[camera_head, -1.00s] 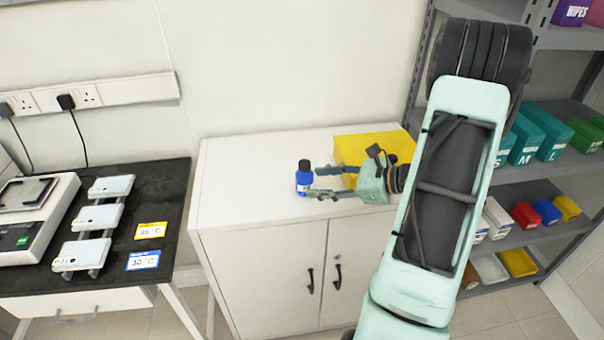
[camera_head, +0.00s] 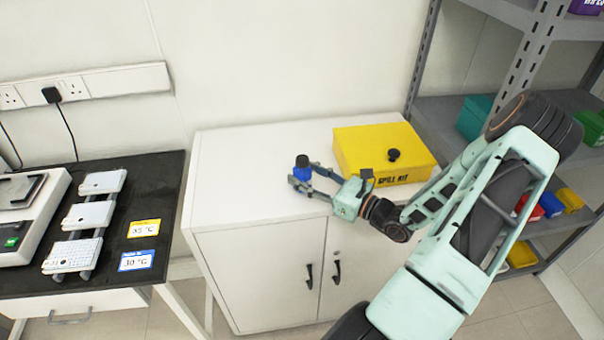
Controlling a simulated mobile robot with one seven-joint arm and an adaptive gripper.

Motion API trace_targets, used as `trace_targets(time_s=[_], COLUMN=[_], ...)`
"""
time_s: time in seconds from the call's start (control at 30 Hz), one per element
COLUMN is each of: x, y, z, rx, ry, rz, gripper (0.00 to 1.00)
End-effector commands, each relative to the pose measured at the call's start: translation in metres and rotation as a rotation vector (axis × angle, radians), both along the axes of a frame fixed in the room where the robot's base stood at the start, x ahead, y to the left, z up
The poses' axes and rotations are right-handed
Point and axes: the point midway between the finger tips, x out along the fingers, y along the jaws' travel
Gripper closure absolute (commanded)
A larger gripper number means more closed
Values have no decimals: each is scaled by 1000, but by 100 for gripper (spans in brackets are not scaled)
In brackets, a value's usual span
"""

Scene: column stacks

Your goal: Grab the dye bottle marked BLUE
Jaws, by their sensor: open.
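The blue bottle (camera_head: 302,170) with a dark cap stands upright on the white cabinet top, left of the yellow box. Its label is too small to read. My gripper (camera_head: 301,179) is open, with one finger on each side of the bottle's body. I cannot tell whether the fingers touch it. The lower part of the bottle is partly hidden by the near finger.
A yellow spill kit box (camera_head: 372,148) with a black knob stands close behind and right of my gripper. The white cabinet top (camera_head: 232,180) is clear on the left. A black bench (camera_head: 165,190) and a grey shelf rack (camera_head: 440,125) flank the cabinet.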

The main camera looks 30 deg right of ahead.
Motion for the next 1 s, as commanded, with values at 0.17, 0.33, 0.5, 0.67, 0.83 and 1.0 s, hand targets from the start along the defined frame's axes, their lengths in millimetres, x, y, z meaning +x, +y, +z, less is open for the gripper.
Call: trace_targets(time_s=[0.17,0.33,0.5,0.67,0.83,1.0], x=[12,33,52,56,56,56], y=[7,19,28,30,30,30], z=[0,1,0,0,0,0], rx=[0,1,-1,-1,0,0], ry=[0,0,0,2,1,1], rz=[1,3,1,0,0,0], gripper=[56,56,56,56,60,78])
